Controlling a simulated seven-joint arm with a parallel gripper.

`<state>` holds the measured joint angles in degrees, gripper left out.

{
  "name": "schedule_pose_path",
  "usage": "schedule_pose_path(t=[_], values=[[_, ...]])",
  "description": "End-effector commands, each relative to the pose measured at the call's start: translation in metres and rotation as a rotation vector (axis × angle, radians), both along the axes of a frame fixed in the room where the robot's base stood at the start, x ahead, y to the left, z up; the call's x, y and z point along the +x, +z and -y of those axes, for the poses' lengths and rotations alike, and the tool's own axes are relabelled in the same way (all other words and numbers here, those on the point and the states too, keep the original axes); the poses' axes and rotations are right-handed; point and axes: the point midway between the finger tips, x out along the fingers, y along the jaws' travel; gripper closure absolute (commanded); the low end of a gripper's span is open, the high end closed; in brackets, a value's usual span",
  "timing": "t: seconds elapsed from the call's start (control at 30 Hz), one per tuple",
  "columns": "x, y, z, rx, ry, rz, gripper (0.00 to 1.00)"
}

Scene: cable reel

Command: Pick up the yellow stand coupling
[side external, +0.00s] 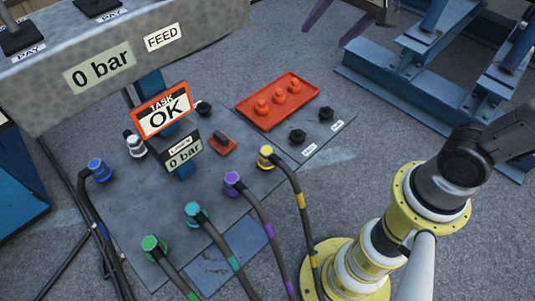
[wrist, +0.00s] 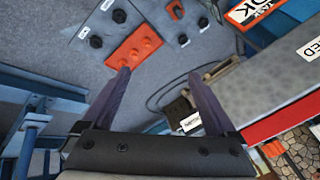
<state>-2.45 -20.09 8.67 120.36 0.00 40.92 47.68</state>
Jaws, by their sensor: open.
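The yellow coupling (side external: 265,152) stands on the grey floor plate in the side external view, at the end of a dark cable with yellow bands (side external: 300,200). I cannot make it out in the wrist view. My gripper (side external: 325,36) is at the top of the side external view, well apart from the coupling and beyond the orange tray. In the wrist view my gripper (wrist: 158,76) has its two dark purple fingers spread wide, with nothing between them.
Purple (side external: 232,179), teal (side external: 193,210), green (side external: 151,243) and blue (side external: 96,166) couplings stand nearby with cables. An orange tray (side external: 249,107) holds orange caps. The TASK OK sign (side external: 163,112) stands upright behind. Blue steel frames (side external: 400,85) are at right.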

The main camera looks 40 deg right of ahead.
Motion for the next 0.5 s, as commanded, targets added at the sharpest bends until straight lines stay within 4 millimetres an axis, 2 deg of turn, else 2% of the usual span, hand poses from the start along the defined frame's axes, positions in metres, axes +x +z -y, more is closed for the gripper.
schedule_pose_path(t=[0.03,0.2,0.27,0.4,0.5], values=[[0.022,-0.014,-0.004,0.025,-0.039,-0.037,0.07],[0.081,-0.065,-0.020,0.094,-0.167,-0.134,0.07],[0.097,-0.089,-0.025,0.109,-0.204,-0.173,0.07],[0.126,-0.154,-0.040,0.119,-0.265,-0.274,0.07],[0.134,-0.204,-0.049,0.106,-0.278,-0.349,0.07]])
